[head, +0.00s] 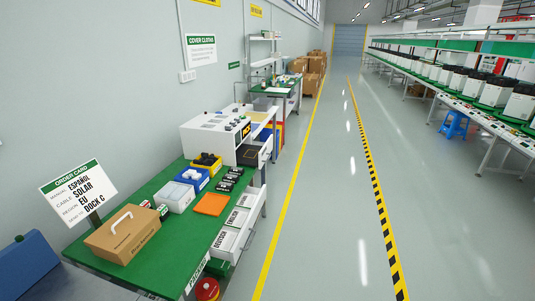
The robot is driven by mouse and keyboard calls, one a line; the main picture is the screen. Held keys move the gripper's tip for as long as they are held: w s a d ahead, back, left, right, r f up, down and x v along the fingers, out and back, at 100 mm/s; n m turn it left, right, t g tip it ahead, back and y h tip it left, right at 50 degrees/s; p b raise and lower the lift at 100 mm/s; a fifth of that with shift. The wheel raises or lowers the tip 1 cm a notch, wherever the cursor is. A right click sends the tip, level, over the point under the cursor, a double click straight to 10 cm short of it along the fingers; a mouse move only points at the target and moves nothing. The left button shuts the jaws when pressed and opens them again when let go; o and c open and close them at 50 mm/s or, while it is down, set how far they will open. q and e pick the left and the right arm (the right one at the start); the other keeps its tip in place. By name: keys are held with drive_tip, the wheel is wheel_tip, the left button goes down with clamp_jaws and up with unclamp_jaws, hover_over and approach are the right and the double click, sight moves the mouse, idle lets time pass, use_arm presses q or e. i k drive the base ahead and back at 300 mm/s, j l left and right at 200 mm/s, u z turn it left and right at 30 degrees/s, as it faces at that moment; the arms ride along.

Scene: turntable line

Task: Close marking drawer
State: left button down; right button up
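A white drawer (265,149) shows under the far end of the green workbench (165,190), beside a white machine (215,137) with dark controls. It appears to stick out toward the aisle. I see no label naming it the marking drawer, and its inside is too small to make out. Neither of my grippers is in view.
White trays (229,240) labelled with languages line the bench's right side. A cardboard box (123,234), an orange mat (211,204) and small bins cover the bench. A red round object (207,289) is below its front corner. The grey aisle (325,200) is clear.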

sight(246, 155)
drive_tip(key=i+l+u, duration=0.15)
drive_tip(key=u, duration=0.2)
drive_tip(key=i+l+u, duration=0.2)
drive_tip(key=u, duration=0.2)
drive_tip(key=i, duration=0.05)
